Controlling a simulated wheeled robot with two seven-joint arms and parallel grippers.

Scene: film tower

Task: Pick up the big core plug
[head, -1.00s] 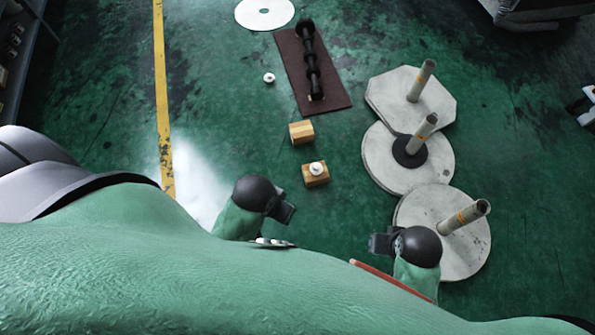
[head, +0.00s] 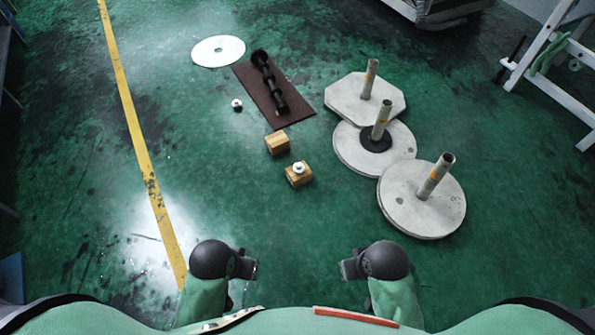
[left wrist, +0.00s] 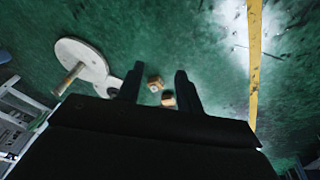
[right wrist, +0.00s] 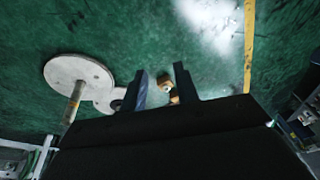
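A small white plug (head: 300,168) stands on the nearer wooden block (head: 299,180), mid-floor ahead of my grippers. A second white plug (head: 237,104) sits on the green floor, left of the dark mat. The one on the block looks larger, but it is also closer, so I cannot tell for sure which is the big core plug. My left gripper (head: 250,267) and right gripper (head: 345,268) are at the bottom of the head view, well short of both plugs. Both wrist views show fingers apart with nothing between them: left (left wrist: 156,84), right (right wrist: 161,82).
A second wooden block (head: 277,143) lies behind the first. A dark rod with rings (head: 268,82) lies on a brown mat (head: 290,122). A white disc (head: 218,51) is at the back. Round grey bases with upright posts (head: 440,213) stand at right. Floor before the blocks is clear.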

